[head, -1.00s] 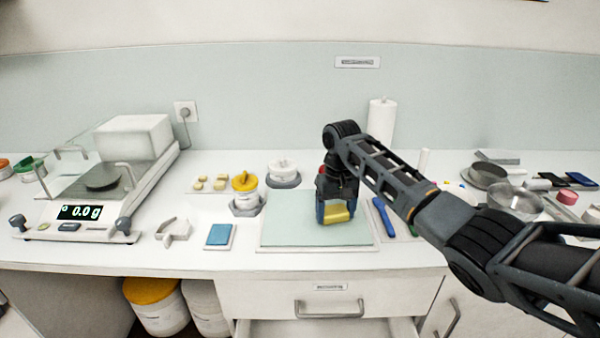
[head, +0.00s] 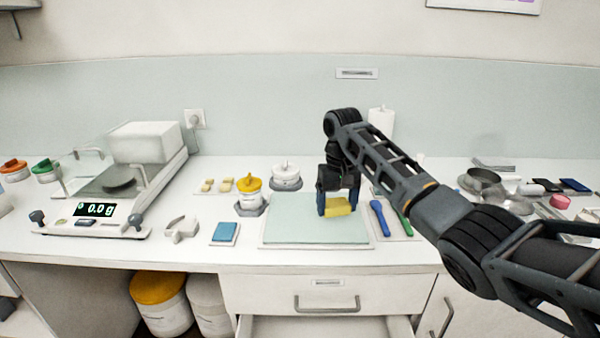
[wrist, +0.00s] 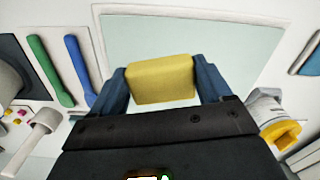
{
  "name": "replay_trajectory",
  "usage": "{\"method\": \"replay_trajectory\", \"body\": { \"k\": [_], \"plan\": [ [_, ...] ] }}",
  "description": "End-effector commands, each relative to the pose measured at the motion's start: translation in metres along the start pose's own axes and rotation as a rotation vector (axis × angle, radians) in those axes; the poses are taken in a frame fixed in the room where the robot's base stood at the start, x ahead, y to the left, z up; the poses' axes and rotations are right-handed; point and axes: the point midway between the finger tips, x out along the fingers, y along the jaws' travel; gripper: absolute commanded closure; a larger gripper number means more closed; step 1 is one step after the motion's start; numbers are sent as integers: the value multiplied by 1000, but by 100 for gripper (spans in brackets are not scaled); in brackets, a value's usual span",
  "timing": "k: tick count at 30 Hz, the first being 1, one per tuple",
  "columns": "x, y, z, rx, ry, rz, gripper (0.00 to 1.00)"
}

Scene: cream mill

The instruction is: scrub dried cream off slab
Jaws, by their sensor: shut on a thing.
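The slab (head: 290,232) is a pale green rectangle with a light border, lying flat on the white counter. It also shows in the wrist view (wrist: 220,40). My gripper (head: 338,207) is over the right part of the slab. Its blue fingers are shut on a yellow sponge-like block (head: 337,207), which fills the space between them in the wrist view (wrist: 161,79). I cannot tell whether the block touches the slab. No dried cream is clearly visible on the slab; the part under the block is hidden.
Blue (head: 379,218) and green tools lie on a tray right of the slab. A blue pad (head: 225,232) and a yellow-lidded jar (head: 249,192) stand left. A balance (head: 100,208) is at the far left. The drawer below (head: 328,322) is partly open.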

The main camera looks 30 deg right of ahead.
Motion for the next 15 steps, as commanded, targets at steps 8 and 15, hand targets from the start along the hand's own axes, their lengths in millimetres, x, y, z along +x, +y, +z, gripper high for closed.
{"method": "replay_trajectory", "body": {
  "k": [8,15],
  "plan": [
    [-22,-1,-6,-2,1,0,55],
    [-26,-1,-7,-1,0,0,55]
  ]
}}
